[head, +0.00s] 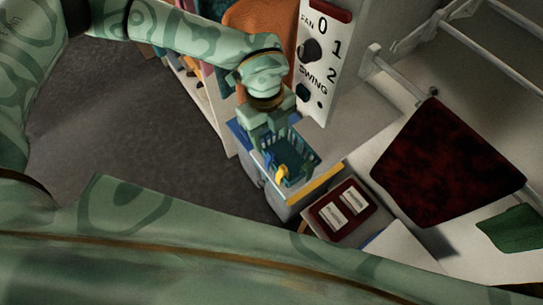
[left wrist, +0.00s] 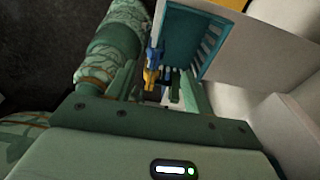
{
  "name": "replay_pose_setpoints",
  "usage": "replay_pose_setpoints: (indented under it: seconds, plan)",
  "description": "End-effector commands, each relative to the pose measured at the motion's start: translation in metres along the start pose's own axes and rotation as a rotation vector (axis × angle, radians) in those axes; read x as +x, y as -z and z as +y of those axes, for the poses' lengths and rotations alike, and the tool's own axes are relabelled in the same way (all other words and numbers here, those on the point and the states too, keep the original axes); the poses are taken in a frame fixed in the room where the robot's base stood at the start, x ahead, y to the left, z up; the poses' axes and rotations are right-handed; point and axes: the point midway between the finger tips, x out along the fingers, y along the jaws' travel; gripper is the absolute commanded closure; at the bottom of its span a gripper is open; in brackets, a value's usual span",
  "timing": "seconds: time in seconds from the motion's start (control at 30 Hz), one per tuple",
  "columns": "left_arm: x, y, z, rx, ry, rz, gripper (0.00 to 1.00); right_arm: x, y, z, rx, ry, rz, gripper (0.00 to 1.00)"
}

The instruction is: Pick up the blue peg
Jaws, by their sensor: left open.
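A teal slatted basket (head: 300,160) sits on the small blue and grey cabinet below my left gripper. A small blue peg (head: 270,160) shows at its near left side, next to a yellow peg (head: 282,173). In the left wrist view the blue peg (left wrist: 154,56) is just above the yellow peg (left wrist: 152,76), in front of the basket (left wrist: 192,38). My left gripper (head: 268,132) is open and empty above the basket, pointing down. In the left wrist view the pegs appear between its fingers (left wrist: 158,84); contact cannot be told. My right gripper is not in view.
A white panel with a knob (head: 312,50) stands just right of my left wrist. A dark red tray (head: 342,209) with two white labelled pieces lies at the right. A dark red cloth (head: 445,165) and white rails are farther right. Grey floor is open at left.

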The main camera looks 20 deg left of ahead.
Motion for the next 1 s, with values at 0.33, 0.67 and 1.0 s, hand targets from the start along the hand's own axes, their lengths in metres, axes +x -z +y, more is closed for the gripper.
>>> replay_pose_setpoints:
  seconds: [0.33, 0.67, 1.0]
  plan:
    - [0.04, 0.002, 0.002, 0.002, -0.001, 0.001, 0.48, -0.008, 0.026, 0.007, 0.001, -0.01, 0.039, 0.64]
    - [0.083, 0.004, 0.006, 0.002, 0.0, 0.001, 0.48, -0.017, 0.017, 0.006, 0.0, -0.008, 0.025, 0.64]
    - [0.084, 0.004, 0.006, 0.001, 0.001, 0.001, 0.87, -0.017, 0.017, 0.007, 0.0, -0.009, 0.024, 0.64]
